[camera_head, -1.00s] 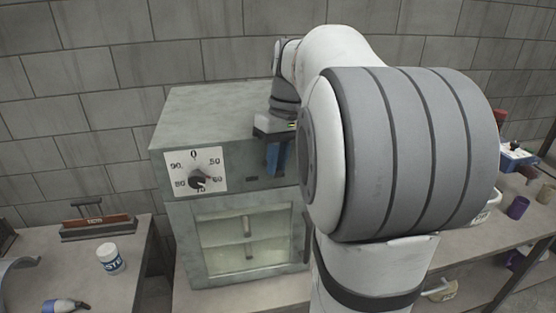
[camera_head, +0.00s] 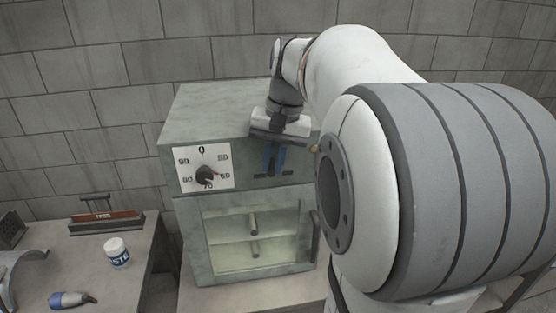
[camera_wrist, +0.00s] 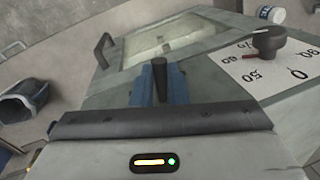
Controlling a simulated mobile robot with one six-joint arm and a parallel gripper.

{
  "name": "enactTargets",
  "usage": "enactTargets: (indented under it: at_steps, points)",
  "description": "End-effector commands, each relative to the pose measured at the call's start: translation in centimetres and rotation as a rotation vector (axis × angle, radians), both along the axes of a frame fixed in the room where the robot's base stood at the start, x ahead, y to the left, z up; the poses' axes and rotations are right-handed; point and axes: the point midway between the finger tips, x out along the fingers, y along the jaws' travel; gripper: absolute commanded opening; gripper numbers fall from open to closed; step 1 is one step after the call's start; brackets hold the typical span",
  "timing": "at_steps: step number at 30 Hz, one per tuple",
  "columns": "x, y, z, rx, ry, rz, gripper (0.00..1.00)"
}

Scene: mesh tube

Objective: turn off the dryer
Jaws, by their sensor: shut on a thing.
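The dryer (camera_head: 215,115) is a grey-green box with a glass door (camera_head: 250,235) on its front. A black dial (camera_head: 206,175) sits on a white numbered plate at the panel's left; its pointer is red. The dial also shows at the upper right of the wrist view (camera_wrist: 268,40). My gripper (camera_head: 272,165) is at the front panel, right of the dial, its blue fingers pointing down. In the wrist view my gripper (camera_wrist: 160,90) is shut on a black lever (camera_wrist: 160,70), which stands between the blue fingers. The lever's base is hidden.
A side table at the left holds a white jar (camera_head: 117,252), a blue-handled tool (camera_head: 72,299) and a red-brown block (camera_head: 105,222). My arm covers the right of the head view. A block wall stands behind the dryer. A door handle (camera_wrist: 103,50) juts out in the wrist view.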

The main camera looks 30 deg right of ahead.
Motion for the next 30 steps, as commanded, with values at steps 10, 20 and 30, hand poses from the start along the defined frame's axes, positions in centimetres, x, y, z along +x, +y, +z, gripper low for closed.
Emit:
enactTargets:
  at_steps: [10,20,30]
  points:
    - [0.33,0.56,0.04,-0.001,-0.001,-0.159,0.00]
    - [0.42,0.64,0.04,-0.002,-0.002,-0.193,0.00]
    - [0.43,0.63,0.04,-0.001,-0.002,-0.193,0.20]
